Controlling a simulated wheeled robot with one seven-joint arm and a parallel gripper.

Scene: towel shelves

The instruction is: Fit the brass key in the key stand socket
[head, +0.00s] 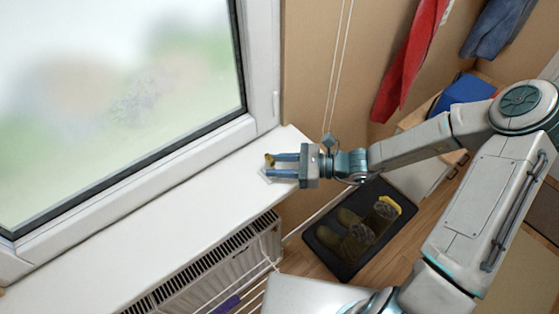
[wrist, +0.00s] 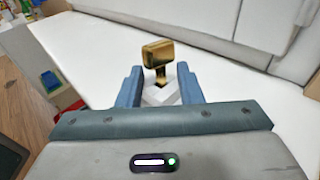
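The brass key (wrist: 158,53) shows in the wrist view with its broad head up and its stem down, just past my fingertips. The stem's lower end meets a small white block, apparently the key stand (wrist: 160,93); I cannot tell whether it is in a socket. In the head view the key (head: 269,160) is a small gold spot at the fingertips, above the windowsill, beside the white stand (head: 265,177). My gripper (head: 274,166) has its two blue fingers apart. In the wrist view my gripper (wrist: 159,88) shows a gap on both sides of the stem.
The white windowsill (head: 150,232) is mostly clear, with the window frame (head: 262,60) along its far side. A radiator (head: 205,270) is below the sill. Two cords (head: 338,75) hang by the wall.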

